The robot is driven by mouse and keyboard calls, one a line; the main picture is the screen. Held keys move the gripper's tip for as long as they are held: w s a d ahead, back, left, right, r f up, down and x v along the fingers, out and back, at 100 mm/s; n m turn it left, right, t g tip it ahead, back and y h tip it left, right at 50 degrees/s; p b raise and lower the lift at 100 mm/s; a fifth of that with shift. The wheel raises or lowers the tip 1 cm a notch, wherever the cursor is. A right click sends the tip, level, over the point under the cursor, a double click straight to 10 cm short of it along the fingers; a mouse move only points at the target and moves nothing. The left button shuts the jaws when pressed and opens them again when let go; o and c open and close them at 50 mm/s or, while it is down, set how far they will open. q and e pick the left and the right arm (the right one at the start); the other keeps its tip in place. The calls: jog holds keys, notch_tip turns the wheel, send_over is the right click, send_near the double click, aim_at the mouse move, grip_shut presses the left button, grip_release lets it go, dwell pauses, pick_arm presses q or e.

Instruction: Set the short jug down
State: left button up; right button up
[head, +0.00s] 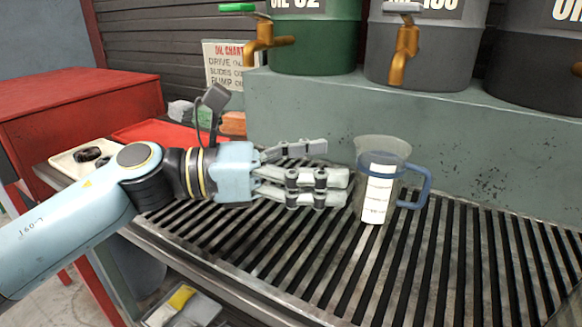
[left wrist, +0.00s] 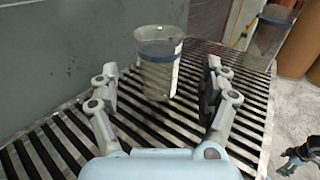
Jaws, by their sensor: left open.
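The short jug (head: 382,180) is a clear measuring jug with a blue handle, a blue band and a white scale strip. It stands upright on the slatted metal grate (head: 465,245). My left gripper (head: 335,178) is open and empty just left of the jug, with its fingers pointing at it. In the left wrist view the jug (left wrist: 158,65) stands beyond and between the open fingertips (left wrist: 160,75), apparently clear of them. The jug's handle is hidden in that view.
A green oil drum (head: 315,40) and grey drums (head: 425,45) with brass taps stand on a grey ledge (head: 400,108) behind the grate. A second clear container (left wrist: 268,40) shows at the upper right of the left wrist view. The grate right of the jug is clear.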

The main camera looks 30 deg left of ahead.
pick_arm(q)
jog(key=shift+v, duration=2.05)
pick_arm(e)
jog(key=shift+a+f, duration=0.15)
jog(key=shift+a, duration=0.15)
